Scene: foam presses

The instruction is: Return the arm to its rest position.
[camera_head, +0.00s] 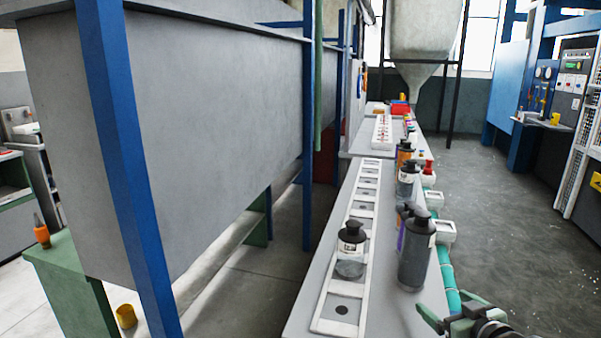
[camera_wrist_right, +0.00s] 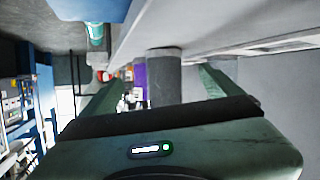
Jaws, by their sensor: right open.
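My right gripper (camera_head: 450,310) is at the lower right of the head view, beside the bench's right edge. Its fingers are apart and nothing is held. The dark grey bottle (camera_head: 416,255) stands upright on the bench, up and left of the gripper and apart from it. In the right wrist view the two green fingers (camera_wrist_right: 158,85) are spread, and a grey cylinder (camera_wrist_right: 165,75), likely this bottle, shows in the gap beyond them. My left gripper is in neither view.
The long bench (camera_head: 310,290) carries a white slotted rack (camera_head: 330,327) with a clear, black-capped bottle (camera_head: 350,262). More bottles (camera_head: 407,180) stand behind. White boxes (camera_head: 445,232) and a teal pipe (camera_head: 447,275) line its right side. Open floor (camera_head: 510,210) lies right; a large grey tank (camera_head: 210,110) left.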

